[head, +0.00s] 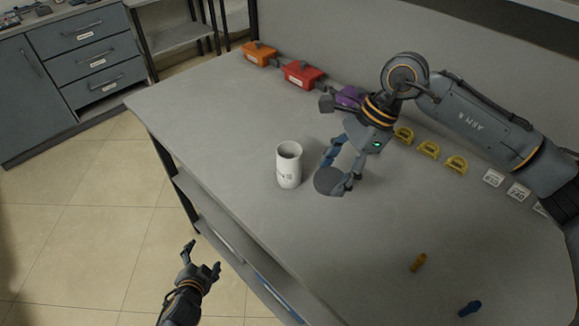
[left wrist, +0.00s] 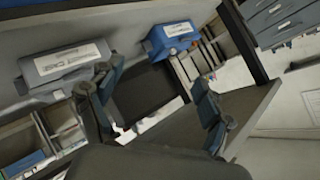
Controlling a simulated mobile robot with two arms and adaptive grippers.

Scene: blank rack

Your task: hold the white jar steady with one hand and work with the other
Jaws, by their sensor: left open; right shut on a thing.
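The white jar (head: 288,168) stands upright on the grey table (head: 225,130), left of the middle. Its top is open and its inside looks dark. My right gripper (head: 340,174) is just right of the jar, above the table, shut on a dark grey round disc (head: 329,182) that looks like a lid. The disc is apart from the jar. My left gripper (head: 202,259) is open and empty, off the table's front edge and lower than the jar. Its open fingers (left wrist: 157,98) show in the left wrist view, with nothing between them. The jar is not seen there.
Orange (head: 259,55), red (head: 302,75) and purple (head: 349,97) boxes line the back edge, with several yellow pieces (head: 428,150) and white number cards (head: 493,178).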

